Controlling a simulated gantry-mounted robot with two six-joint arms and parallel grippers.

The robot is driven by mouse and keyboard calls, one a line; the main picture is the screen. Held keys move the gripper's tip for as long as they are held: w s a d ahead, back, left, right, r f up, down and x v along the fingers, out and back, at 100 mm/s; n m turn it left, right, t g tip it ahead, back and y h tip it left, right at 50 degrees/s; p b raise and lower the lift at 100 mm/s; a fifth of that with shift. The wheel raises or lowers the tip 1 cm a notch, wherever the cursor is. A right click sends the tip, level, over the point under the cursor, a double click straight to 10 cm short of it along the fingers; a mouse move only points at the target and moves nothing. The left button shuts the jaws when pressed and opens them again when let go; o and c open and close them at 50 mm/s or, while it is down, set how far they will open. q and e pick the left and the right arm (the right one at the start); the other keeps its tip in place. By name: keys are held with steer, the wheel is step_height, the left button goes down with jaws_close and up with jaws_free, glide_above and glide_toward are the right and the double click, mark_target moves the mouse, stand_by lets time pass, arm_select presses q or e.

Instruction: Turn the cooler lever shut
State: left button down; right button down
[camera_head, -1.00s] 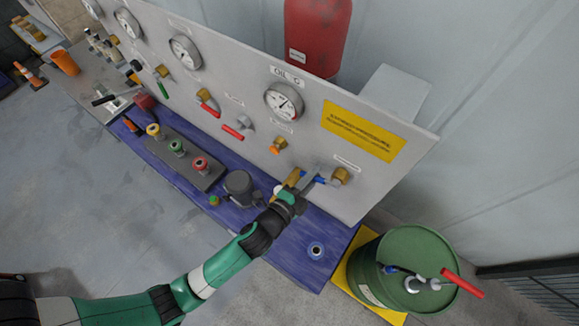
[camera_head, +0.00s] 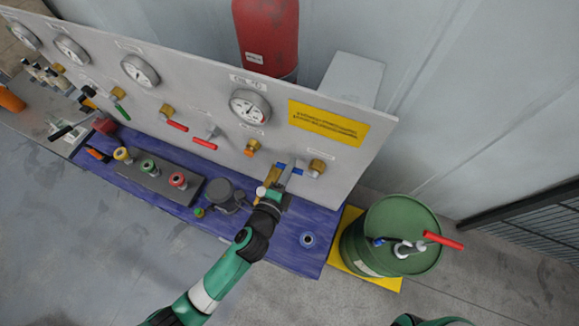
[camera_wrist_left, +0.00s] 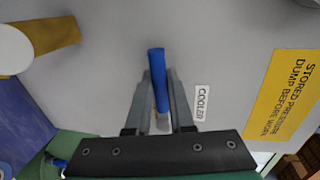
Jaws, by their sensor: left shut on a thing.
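The cooler lever has a blue handle (camera_head: 283,165) and sits at a brass valve (camera_head: 317,167) low on the right end of the grey panel. My left gripper (camera_head: 288,172) is shut on the blue handle, in front of the panel. In the left wrist view the handle (camera_wrist_left: 156,65) stands upright in the picture, between the two fingers of the left gripper (camera_wrist_left: 160,85), with its tip showing past them. The COOLER label (camera_wrist_left: 201,102) is just right of the fingers. The lever's pivot is mostly hidden in that view. My right gripper is not in view.
Other valves with a red lever (camera_head: 204,143) and an orange handle (camera_head: 251,150) line the panel to the left. A grey pump-like part (camera_head: 225,196) sits on the blue bench (camera_head: 240,225). A green drum (camera_head: 405,230) stands at the right. A yellow sign (camera_head: 327,122) is above the valve.

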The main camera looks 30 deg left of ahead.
arm_select(q)
steer(key=shift+r, duration=0.1)
steer(key=c, duration=0.8)
jaws_free()
steer(key=b+v, duration=0.1)
steer(key=v, duration=1)
steer(key=shift+s+r, duration=0.15)
steer(key=shift+s, duration=0.15)
